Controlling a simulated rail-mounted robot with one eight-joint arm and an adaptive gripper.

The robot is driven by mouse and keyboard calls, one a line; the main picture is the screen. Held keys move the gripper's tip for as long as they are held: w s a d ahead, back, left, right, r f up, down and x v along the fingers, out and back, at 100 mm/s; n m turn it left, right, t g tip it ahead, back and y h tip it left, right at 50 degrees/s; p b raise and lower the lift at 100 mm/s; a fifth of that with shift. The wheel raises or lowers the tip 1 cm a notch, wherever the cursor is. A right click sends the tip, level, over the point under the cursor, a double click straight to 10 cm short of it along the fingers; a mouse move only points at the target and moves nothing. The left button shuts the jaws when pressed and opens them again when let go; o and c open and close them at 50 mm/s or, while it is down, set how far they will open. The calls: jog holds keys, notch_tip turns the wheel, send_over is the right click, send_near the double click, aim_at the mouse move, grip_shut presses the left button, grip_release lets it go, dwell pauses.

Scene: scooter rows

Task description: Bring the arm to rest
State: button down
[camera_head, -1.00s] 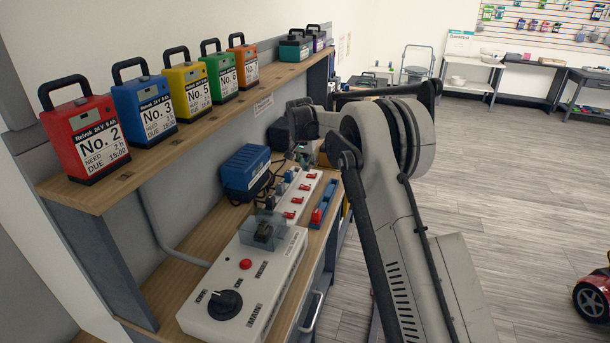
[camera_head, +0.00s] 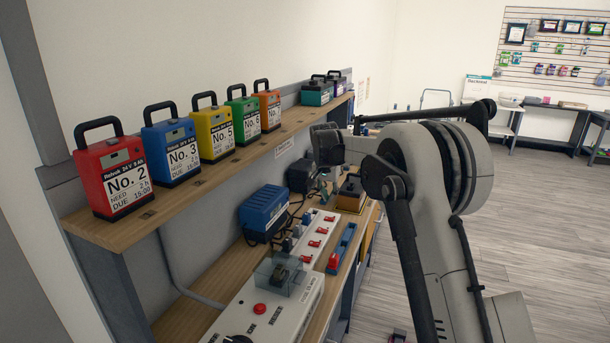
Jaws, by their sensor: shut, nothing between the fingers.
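My arm rises from the lower right of the view and bends over at a large grey joint. Its wrist reaches left over the workbench, below the upper shelf. My gripper (camera_head: 323,184) is small and partly hidden below the dark wrist. It points down near the white switch strip and is shut, with nothing seen held in it.
Red (camera_head: 112,178), blue (camera_head: 170,150), yellow (camera_head: 213,133), green (camera_head: 242,114) and orange (camera_head: 267,111) battery packs stand on the upper shelf (camera_head: 205,181). Below are a blue charger (camera_head: 264,212), a switch strip (camera_head: 311,236) and a control box (camera_head: 262,309). Open floor (camera_head: 560,235) lies right.

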jog(key=s+d+r+n+t, duration=0.1)
jog(key=s+r, duration=0.4)
jog(key=s, duration=0.4)
jog(key=s+d+r+n, duration=0.1)
jog(key=s+r, duration=0.5)
jog(key=s, duration=0.2)
jog(key=s+d+r+n+t, duration=0.1)
jog(key=s+d+r, duration=0.1)
jog(key=s+r, duration=0.5)
jog(key=s+f, duration=0.3)
jog(key=s, duration=0.7)
jog(key=s+f+n+t+y, duration=0.1)
jog(key=s+f, duration=0.3)
jog(key=s, duration=0.6)
jog(key=s+d+f+n+t, duration=0.1)
jog(key=s+f, duration=0.3)
jog(key=s, duration=0.6)
jog(key=shift+s, duration=0.4)
